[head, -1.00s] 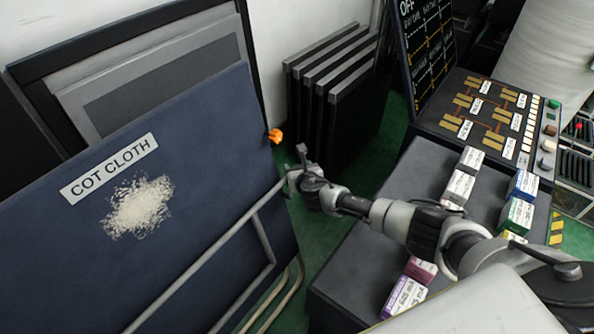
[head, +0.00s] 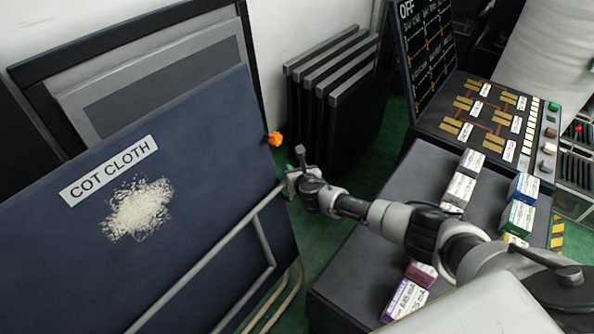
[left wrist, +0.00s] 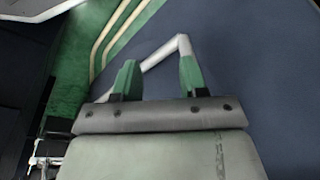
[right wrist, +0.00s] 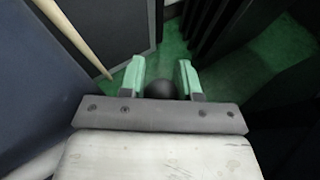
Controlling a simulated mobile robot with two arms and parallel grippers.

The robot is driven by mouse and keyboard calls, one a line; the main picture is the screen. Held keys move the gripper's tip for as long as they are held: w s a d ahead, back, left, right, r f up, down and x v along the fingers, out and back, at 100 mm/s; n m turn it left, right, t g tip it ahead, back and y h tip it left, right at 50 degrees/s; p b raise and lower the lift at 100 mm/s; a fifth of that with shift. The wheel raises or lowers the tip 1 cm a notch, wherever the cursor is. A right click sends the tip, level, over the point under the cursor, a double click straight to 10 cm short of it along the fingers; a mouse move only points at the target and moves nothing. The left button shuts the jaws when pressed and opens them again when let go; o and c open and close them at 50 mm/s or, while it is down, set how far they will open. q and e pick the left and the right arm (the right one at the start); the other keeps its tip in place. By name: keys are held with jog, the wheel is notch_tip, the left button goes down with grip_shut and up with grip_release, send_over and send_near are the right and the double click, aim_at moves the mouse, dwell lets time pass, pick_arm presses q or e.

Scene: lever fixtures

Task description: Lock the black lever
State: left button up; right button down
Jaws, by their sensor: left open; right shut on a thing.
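The black lever shows in the right wrist view as a round black knob (right wrist: 161,90) between the fingers of my right gripper (right wrist: 160,72). That gripper is shut on it. In the head view my right gripper (head: 294,181) is beside the right edge of the blue COT CLOTH panel (head: 220,150); the black knob cannot be made out there. The lever's shaft and base are hidden. My left gripper (left wrist: 158,78) is open, with a pale bent rail (left wrist: 160,57) passing in front of and between its green fingers; it is not visible in the head view.
An orange knob (head: 275,139) sticks out at the blue panel's edge. A dark box-topped bench (head: 350,265) with several small labelled boxes stands at right, below a control panel (head: 490,115). Several dark panels (head: 330,110) stand behind. Green floor (head: 310,235) shows between.

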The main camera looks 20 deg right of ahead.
jog(key=shift+s+a+r+n+t, duration=0.2)
jog(key=shift+a+n+t, duration=0.1)
jog(key=shift+n, duration=0.2)
jog(key=shift+a+r+n, duration=0.15)
jog(key=shift+a+n, duration=0.05)
jog(key=shift+n, duration=0.1)
pick_arm(q)
jog(key=shift+w+r, duration=0.15)
jog(key=shift+r, duration=0.75)
pick_arm(e)
jog(key=shift+s+a+r+n+t, duration=0.1)
jog(key=shift+a+r+n+t, duration=0.15)
jog(key=shift+t, duration=0.25)
jog(key=c, duration=0.8)
grip_release()
pick_arm(q)
jog(key=shift+f, duration=0.15)
jog(key=shift+a, duration=0.1)
